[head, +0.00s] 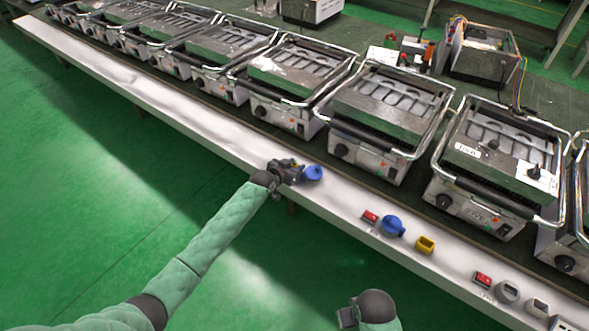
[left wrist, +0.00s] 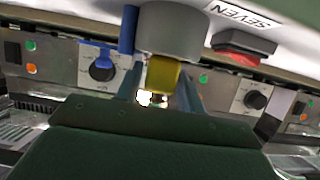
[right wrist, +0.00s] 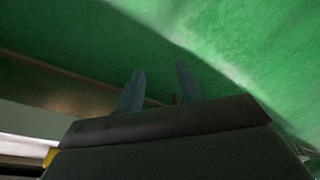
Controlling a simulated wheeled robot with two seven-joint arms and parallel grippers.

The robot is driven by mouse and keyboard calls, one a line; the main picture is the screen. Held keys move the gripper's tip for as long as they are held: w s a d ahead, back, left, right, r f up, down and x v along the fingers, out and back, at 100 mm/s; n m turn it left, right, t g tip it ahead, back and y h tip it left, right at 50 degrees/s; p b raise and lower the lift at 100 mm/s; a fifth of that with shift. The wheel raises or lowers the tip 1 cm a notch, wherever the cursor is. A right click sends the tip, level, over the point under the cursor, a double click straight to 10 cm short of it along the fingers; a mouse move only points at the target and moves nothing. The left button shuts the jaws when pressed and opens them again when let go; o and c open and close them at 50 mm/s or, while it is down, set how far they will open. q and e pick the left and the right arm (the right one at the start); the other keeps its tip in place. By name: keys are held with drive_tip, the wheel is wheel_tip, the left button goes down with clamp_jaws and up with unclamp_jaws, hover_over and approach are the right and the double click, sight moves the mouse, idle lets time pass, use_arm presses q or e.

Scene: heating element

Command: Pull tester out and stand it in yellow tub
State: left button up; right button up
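In the left wrist view, a yellow piece (left wrist: 163,74), perhaps the tester, sticks out of a grey round holder (left wrist: 172,30). My left gripper's fingers (left wrist: 160,88) are apart on either side of it; I cannot tell whether they touch it. In the head view, my left gripper (head: 290,168) is at the pale bench beside a blue round piece (head: 313,173) and covers the holder. A small yellow tub (head: 425,245) stands on the bench further right. My right gripper (right wrist: 160,88) is open and empty over green floor.
A row of grill-like machines (head: 390,105) with metal handles stands behind the bench strip (head: 200,120). A red switch (head: 370,216), a blue round piece (head: 392,225) and another red switch (head: 482,280) sit on the strip. The strip's left part is clear.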

sight(294, 164)
use_arm(q)
drive_tip(key=c, duration=0.6)
